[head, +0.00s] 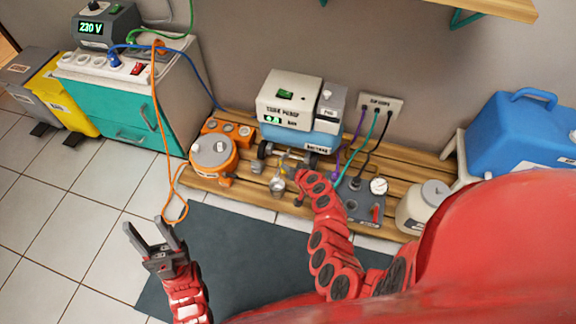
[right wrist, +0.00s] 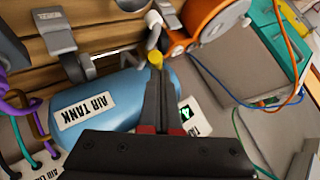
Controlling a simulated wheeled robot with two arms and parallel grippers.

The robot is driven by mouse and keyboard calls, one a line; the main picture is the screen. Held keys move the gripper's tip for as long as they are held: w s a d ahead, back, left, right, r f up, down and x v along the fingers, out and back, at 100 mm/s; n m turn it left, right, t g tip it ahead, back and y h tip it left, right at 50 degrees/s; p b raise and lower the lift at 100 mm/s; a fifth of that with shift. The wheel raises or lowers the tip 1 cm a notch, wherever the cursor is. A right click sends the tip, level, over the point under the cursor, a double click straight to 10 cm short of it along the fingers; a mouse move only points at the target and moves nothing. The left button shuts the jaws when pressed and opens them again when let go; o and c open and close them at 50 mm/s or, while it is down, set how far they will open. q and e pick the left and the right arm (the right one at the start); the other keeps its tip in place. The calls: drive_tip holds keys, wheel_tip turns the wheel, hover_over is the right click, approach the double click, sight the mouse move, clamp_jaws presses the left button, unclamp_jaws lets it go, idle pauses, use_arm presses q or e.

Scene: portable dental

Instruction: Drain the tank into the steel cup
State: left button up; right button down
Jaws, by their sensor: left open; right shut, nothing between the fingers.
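The blue air tank (head: 318,141) lies under the white tank pump on the wooden pallet. It also fills the middle of the right wrist view (right wrist: 150,95), label showing. A small yellow knob (right wrist: 155,58) is at its side. The steel cup (head: 277,186) stands in front of the tank at the pallet's front edge. My right gripper (right wrist: 153,72) is shut and empty, its fingertips at the yellow knob; I cannot tell whether they touch. In the head view my right arm covers part of this area.
An orange round unit (head: 213,155) stands left of the cup. A grey plate with a gauge (head: 378,186) and a white canister (head: 424,205) are to the right. Cables hang from the wall socket (head: 380,104). The dark mat (head: 225,250) in front is clear.

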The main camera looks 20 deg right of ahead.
drive_tip(key=shift+a+r+m+h+p, duration=0.2)
drive_tip(key=shift+a+m+h+p, duration=0.5)
drive_tip(key=shift+p, duration=0.45)
drive_tip(key=shift+a+f+m+h+p, duration=0.1)
drive_tip(key=shift+a+m+h+p, duration=0.15)
drive_tip(key=shift+m+h+p, duration=0.4)
drive_tip(key=shift+a+f+m+h+p, duration=0.1)
drive_tip(key=shift+a+m+h+p, duration=0.1)
drive_tip(key=shift+m+h+p, duration=0.4)
drive_tip(key=shift+w+p, duration=0.1)
drive_tip(key=shift+p, duration=0.2)
drive_tip(key=shift+w+d, duration=0.3)
drive_tip(key=shift+d, duration=0.4)
drive_tip(key=shift+r, duration=0.15)
drive_tip(key=d+r+p+v, duration=0.1)
drive_tip(key=d+p+v, duration=0.1)
drive_tip(key=p+v, duration=0.6)
drive_tip(key=shift+v, duration=2.15)
